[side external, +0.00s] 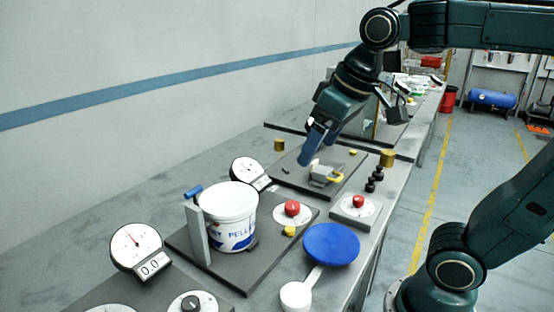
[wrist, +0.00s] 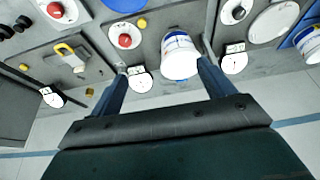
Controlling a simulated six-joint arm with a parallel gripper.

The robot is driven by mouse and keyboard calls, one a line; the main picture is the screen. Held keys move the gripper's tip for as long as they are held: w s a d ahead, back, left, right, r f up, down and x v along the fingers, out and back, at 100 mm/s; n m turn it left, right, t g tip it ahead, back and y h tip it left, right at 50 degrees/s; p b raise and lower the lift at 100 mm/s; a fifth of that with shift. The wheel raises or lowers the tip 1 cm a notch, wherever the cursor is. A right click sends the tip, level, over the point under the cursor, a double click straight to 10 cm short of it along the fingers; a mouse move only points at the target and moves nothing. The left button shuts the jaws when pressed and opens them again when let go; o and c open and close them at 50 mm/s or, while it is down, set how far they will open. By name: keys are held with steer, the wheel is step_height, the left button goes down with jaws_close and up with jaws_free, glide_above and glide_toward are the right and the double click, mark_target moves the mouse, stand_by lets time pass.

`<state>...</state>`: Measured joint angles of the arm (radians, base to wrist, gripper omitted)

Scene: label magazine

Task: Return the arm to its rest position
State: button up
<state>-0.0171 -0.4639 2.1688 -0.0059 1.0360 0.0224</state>
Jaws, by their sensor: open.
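My gripper (side external: 309,155) hangs from the dark green arm over the back part of the workbench in the side external view. Its blue fingers point down, above and left of a small grey fixture with a yellow handle (side external: 325,175). In the wrist view the two fingers of my gripper (wrist: 162,70) stand wide apart with nothing held between them. The grey fixture (wrist: 72,58) shows at the left of the wrist view, outside the fingers. The side view does not show clearly how high the fingertips are above the bench.
A white pellet bucket (side external: 230,212) stands on a dark plate by a grey upright. Dial gauges (side external: 135,245), red knobs (side external: 292,208), a blue round pad (side external: 331,244) and brass cylinders (side external: 387,157) are spread along the bench. The wall (side external: 150,60) runs behind; space above the bench is open.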

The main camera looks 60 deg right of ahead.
steer(key=s+f+t, duration=0.1)
steer(key=s+f, duration=0.5)
steer(key=s, duration=0.1)
steer(key=shift+s+d, duration=0.25)
stand_by(1.3)
